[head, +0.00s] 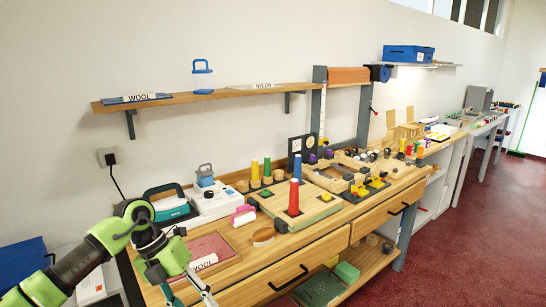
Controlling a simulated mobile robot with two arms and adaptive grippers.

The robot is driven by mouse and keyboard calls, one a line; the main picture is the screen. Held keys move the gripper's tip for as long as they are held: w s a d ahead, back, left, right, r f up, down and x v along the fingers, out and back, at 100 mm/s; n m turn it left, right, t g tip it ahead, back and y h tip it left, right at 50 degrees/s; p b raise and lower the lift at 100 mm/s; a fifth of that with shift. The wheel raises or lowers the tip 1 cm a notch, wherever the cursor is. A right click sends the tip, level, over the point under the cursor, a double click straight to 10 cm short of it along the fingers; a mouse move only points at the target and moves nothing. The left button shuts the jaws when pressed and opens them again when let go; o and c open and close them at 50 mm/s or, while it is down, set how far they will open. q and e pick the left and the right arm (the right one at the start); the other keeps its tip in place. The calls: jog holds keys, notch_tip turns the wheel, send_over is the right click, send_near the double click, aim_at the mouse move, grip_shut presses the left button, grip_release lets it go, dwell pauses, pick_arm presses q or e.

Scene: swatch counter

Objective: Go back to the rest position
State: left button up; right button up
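My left gripper (192,298) hangs at the bottom left on its green and black arm, pointing down over the near-left corner of the wooden counter (245,257). Its two fingers are spread apart, with nothing visible between them; the tips lie close to the picture's bottom edge. It is in front of a reddish swatch (212,245) with a "WOOL" label (203,262). I cannot tell how high it is above the counter. My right gripper is not in view.
A shelf (185,98) runs along the wall above. Red floor (450,250) at right is clear.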

pick_arm(q)
jog(key=w+d+f+n+t+h, duration=0.2)
jog(key=d+f+n+h, duration=0.25)
jog(key=d, duration=0.25)
jog(key=w+d+f+n+t+h, duration=0.1)
jog(key=d+f+n+t+h, duration=0.2)
jog(key=d+h, duration=0.35)
jog(key=s+a+f+n+t+y, duration=0.2)
jog(key=a+f+n+t+y, duration=0.3)
jog(key=f+n, duration=0.6)
jog(key=s+a+f+n+t+y, duration=0.1)
jog(key=a+f+n+t+y, duration=0.4)
jog(key=f, duration=1.1)
jog(key=s+a+f+n+g+y, duration=0.2)
jog(key=s+a+f+n+g, duration=0.15)
jog(key=s+f, duration=0.5)
jog(key=s+a+f+n+g+y, duration=0.25)
jog(key=s+a+f, duration=0.25)
jog(key=s+f, duration=0.4)
jog(key=s+f+n+g, duration=0.2)
jog(key=s+f+g, duration=0.1)
jog(key=s, duration=1.2)
jog(key=s+f+n+g+y, duration=0.1)
jog(key=s+f+g, duration=0.3)
jog(key=s, duration=1.2)
jog(key=shift+a+f+n, duration=0.4)
jog(key=shift+f+n, duration=0.05)
jog(key=shift+n, duration=0.4)
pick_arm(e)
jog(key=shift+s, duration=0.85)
